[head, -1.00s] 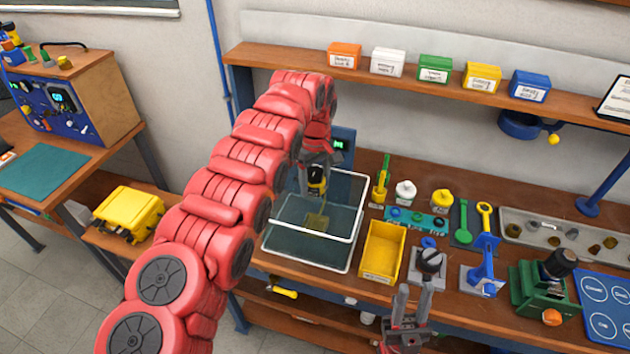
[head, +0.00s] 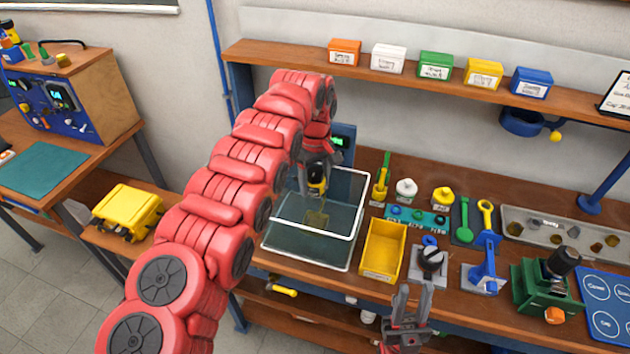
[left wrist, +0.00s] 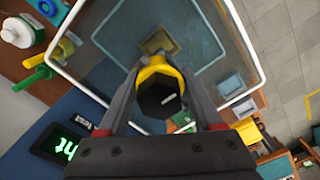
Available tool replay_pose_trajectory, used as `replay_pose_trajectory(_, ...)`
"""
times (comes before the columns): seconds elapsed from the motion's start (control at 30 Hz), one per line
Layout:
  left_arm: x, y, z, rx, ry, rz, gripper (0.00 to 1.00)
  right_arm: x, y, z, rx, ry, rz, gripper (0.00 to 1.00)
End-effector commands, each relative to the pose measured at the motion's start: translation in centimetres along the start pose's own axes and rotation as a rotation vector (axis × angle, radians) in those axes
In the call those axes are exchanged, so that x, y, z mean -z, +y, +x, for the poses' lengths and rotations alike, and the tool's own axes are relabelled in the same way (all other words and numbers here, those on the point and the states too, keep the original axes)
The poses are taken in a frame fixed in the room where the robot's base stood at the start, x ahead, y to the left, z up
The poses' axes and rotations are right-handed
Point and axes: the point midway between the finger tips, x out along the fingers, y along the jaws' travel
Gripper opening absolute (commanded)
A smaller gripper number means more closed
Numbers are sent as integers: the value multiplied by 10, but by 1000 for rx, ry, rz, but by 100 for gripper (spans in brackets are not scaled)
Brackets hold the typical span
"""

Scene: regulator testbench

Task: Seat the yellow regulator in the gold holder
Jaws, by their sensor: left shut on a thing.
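The yellow regulator (head: 317,187), with a black body and a yellow band, is held upright in my left gripper (head: 317,177) over the clear white-rimmed tank (head: 352,234). In the left wrist view, the regulator (left wrist: 160,97) sits between the fingers of my left gripper (left wrist: 157,88), its black hexagonal end facing the camera. The gold holder (head: 317,218) stands inside the tank, below and apart from the regulator. It also shows in the left wrist view (left wrist: 158,40), beyond the regulator, partly hidden. My right gripper (head: 411,296) is open and empty in front of the bench.
A yellow bin (head: 383,250) stands right of the tank. A blue box with a green display (head: 345,160) is behind it. Bottles, tools, a grey tray (head: 555,234) and a green fixture (head: 540,292) fill the right of the bench.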

Motion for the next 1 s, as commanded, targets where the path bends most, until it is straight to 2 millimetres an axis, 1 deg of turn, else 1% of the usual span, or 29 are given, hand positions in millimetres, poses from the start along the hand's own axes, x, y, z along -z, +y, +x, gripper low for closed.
replay_pose_trajectory(0.4, 0, 0, 9, -1, 1, 0, 0, -2, 0, -10, 0, 0, 0, 33)
replay_pose_trajectory(1.0, 0, 0, 10, -1, 1, 0, 0, -2, -1, -11, 0, 0, 0, 33)
